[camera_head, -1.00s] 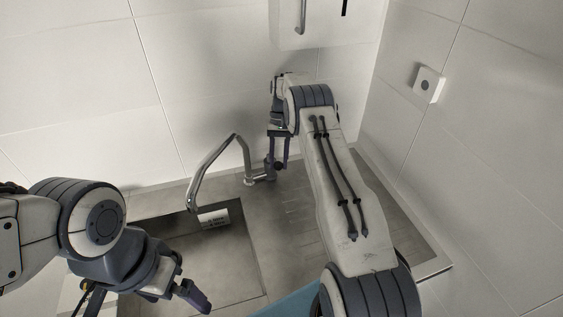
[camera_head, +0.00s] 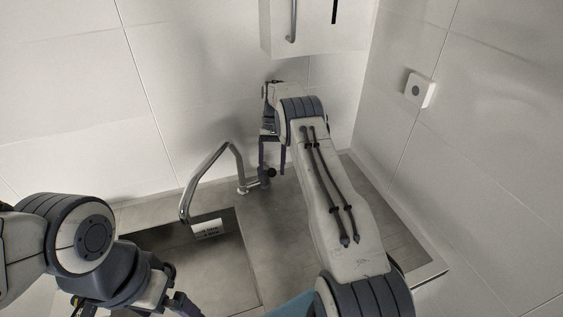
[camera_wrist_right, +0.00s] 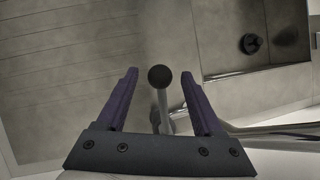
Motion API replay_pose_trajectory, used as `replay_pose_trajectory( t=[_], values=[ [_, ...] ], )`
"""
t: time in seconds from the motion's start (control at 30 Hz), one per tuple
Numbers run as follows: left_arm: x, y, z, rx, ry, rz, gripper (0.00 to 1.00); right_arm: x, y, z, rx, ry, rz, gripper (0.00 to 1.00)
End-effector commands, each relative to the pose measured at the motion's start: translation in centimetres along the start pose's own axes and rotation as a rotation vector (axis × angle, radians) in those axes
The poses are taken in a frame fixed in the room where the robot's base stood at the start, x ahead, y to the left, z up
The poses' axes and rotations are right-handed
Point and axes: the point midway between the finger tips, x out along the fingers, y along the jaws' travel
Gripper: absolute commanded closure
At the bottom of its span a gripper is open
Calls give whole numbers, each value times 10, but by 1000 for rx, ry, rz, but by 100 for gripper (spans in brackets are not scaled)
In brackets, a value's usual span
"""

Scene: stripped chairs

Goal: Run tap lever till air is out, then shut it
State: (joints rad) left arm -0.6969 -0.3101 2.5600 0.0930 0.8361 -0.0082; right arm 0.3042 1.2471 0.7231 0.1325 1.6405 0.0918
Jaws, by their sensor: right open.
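The metal tap (camera_head: 213,172) stands at the back edge of the steel sink (camera_head: 249,262), its spout bent over the basin. Its lever ends in a dark round knob (camera_wrist_right: 160,77), which lies between the fingers in the right wrist view. My right gripper (camera_head: 271,165) is open around the lever, with a gap on both sides and neither finger seen touching it. My left gripper (camera_head: 172,308) is low at the left, partly cut off by the frame edge; how far its fingers are apart is not clear. No water stream is visible from the spout.
The drain (camera_wrist_right: 250,43) shows in the right wrist view. A white wall cabinet (camera_head: 312,30) hangs above my right arm. A wall plate (camera_head: 419,90) is on the right wall.

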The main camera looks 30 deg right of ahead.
Motion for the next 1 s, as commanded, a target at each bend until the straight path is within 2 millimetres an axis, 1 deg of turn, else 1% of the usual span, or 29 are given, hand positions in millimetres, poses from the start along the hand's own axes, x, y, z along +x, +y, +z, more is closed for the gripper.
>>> replay_pose_trajectory(
  t=[0.13, 0.23, 0.3, 0.37, 0.6, 0.7, 0.8, 1.0],
  values=[
    [18, -1, 1, -1, 0, 0, 0, -14, -2, 6, -1, 8, -1, 31],
    [31, -2, 2, -3, 0, 0, 0, -32, -2, 15, -1, 9, -2, 31],
    [36, -3, 2, -4, 0, 0, 0, -36, 10, 25, 3, 5, -2, 31],
    [42, -3, 2, -5, 0, 0, 0, -39, 18, 33, 2, 4, -2, 31],
    [66, -5, 4, -10, 0, 0, 0, -57, 59, 68, 3, 7, -2, 31],
    [72, -5, 4, -11, 0, 0, 0, -64, 73, 81, 1, 5, -2, 31],
    [76, -6, 4, -11, 0, 0, 0, -70, 84, 90, 1, 4, -1, 31],
    [78, -6, 4, -11, 0, 0, 0, -76, 94, 100, 0, 3, -1, 31]
  ],
)
